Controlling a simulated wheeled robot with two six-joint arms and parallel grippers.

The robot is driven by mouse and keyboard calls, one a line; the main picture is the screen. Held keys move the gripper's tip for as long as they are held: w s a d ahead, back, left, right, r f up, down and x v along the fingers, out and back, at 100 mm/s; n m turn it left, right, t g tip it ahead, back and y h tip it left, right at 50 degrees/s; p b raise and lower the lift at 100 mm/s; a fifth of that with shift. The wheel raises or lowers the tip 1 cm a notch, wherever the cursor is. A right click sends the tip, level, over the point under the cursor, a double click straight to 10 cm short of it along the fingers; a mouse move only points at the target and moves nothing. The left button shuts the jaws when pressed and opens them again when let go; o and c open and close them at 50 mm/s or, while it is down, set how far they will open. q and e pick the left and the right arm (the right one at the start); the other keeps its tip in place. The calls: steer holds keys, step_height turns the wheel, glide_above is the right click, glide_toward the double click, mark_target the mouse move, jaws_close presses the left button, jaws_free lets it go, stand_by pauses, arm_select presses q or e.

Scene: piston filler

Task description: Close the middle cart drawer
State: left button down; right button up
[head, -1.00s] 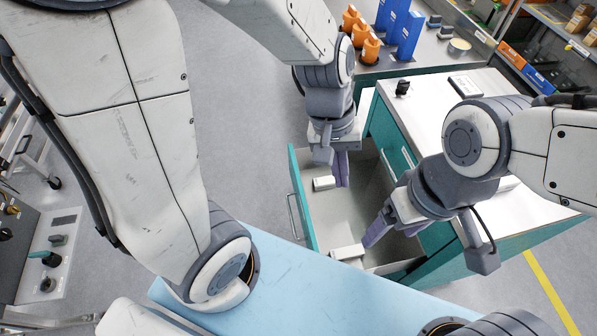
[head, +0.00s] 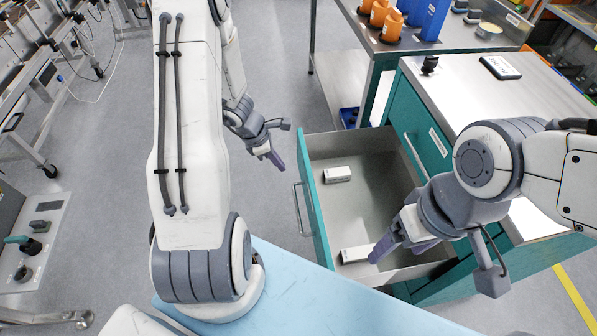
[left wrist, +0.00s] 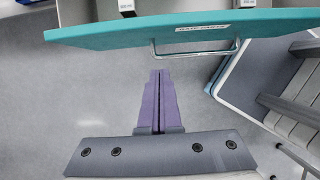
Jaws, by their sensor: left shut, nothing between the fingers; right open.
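The open cart drawer (head: 362,212) is pulled far out of the teal cart (head: 420,135). Its teal front (head: 315,225) carries a bar handle (head: 299,210). Two small white boxes lie inside, one near the far side (head: 337,174) and one near the near side (head: 356,254). In the left wrist view the front (left wrist: 120,34) and handle (left wrist: 195,50) lie beyond my fingertips. My left gripper (head: 279,165) is shut and empty, outside the drawer to the left of its front, apart from it. My right gripper (head: 393,252) is open over the drawer's near side, partly hiding it.
A dark device (head: 500,67) and a small black object (head: 429,65) lie on the cart top. A bench with orange bins (head: 385,20) and blue binders (head: 432,18) stands behind. My light blue base top is in front. Floor left of the drawer is clear.

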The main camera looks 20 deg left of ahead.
mark_target(306, 178)
arm_select(q)
steer(key=w+d+f, duration=0.1)
steer(key=f, duration=0.1)
steer(key=w+d+f, duration=0.1)
steer(key=d, duration=0.1)
steer(key=shift+w+d+f, duration=0.15)
steer(key=shift+d+f, duration=0.05)
steer(key=shift+f, duration=0.15)
steer(key=shift+w+d, duration=0.45)
steer(key=shift+d, duration=0.2)
